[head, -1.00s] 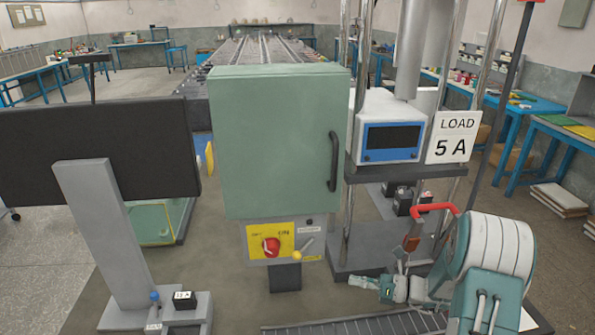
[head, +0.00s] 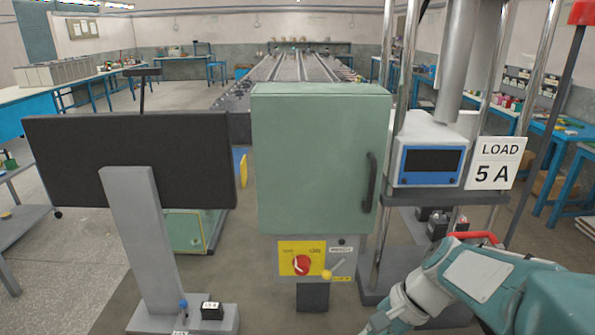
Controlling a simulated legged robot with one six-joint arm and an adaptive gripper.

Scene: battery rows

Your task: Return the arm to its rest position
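My arm (head: 470,280), teal and white, shows at the lower right of the head view, in front of the equipment stand. It reaches down to the left, and its end runs out of the bottom edge of the picture. My gripper is out of the frame, so its fingers are hidden.
A green cabinet (head: 318,160) stands ahead, with a red knob on a yellow panel (head: 302,263) below. A dark monitor (head: 80,155) is at the left. A device with a blue-framed screen (head: 432,160) and a "LOAD 5 A" sign (head: 496,163) are at the right.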

